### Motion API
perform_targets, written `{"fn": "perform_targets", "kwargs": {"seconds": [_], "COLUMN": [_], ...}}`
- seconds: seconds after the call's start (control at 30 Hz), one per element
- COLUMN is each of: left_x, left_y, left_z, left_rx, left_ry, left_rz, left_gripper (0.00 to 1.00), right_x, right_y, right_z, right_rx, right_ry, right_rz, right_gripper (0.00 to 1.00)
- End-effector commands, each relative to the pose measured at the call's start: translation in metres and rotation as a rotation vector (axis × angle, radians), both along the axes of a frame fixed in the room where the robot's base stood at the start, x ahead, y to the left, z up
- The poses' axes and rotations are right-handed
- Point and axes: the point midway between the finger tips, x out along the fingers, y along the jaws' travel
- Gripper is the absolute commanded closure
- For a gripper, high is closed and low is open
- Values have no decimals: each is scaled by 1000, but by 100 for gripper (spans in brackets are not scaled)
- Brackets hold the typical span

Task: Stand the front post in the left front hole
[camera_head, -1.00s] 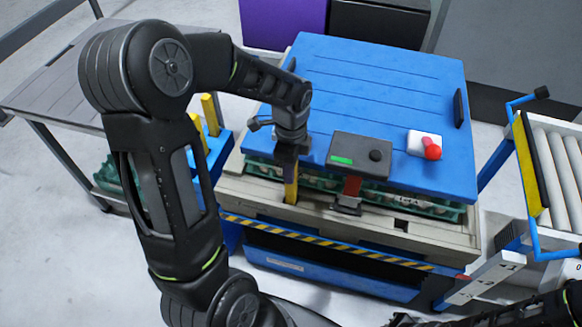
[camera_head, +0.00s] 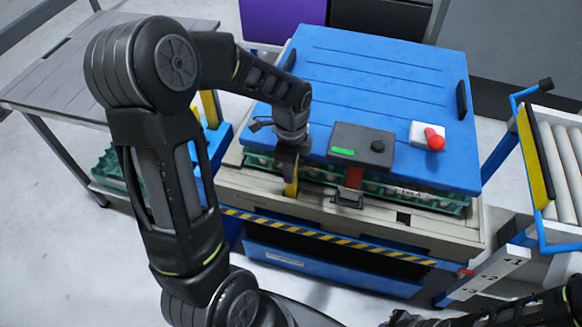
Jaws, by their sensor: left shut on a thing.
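My left gripper (camera_head: 289,168) is shut on the front post (camera_head: 291,187), a yellow upright bar. The post stands about upright at the left part of the beige front ledge (camera_head: 345,222). Its lower end meets the ledge, and the left front hole is hidden there, so I cannot tell how deep it sits. A dark square hole (camera_head: 403,218) shows open further right in the ledge. My right gripper is not clearly visible; only dark parts of my right arm show at the bottom right.
A blue lid (camera_head: 380,75) covers green egg trays (camera_head: 440,203). On it are a dark box with a green light (camera_head: 361,147) and a red-knobbed white switch (camera_head: 428,136). A red-strapped latch (camera_head: 350,186) is right of the post. More yellow posts (camera_head: 208,107) stand left. A roller conveyor (camera_head: 565,150) is right.

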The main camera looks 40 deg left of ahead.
Motion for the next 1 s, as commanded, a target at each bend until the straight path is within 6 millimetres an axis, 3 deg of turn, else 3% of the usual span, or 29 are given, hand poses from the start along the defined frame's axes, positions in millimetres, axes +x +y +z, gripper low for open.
{"fn": "perform_targets", "kwargs": {"seconds": [0.27,0.3,0.57,1.0], "left_x": [0,0,0,1], "left_y": [0,0,0,0], "left_z": [0,0,0,2], "left_rx": [0,0,0,1], "left_ry": [0,0,0,-4], "left_rz": [0,0,0,0], "left_gripper": [100,72,50,49], "right_x": [0,0,0,0], "right_y": [0,0,0,-1], "right_z": [0,0,0,0], "right_rx": [0,0,0,-1], "right_ry": [0,0,0,-1], "right_rz": [0,0,0,3], "right_gripper": [100,100,100,100]}}
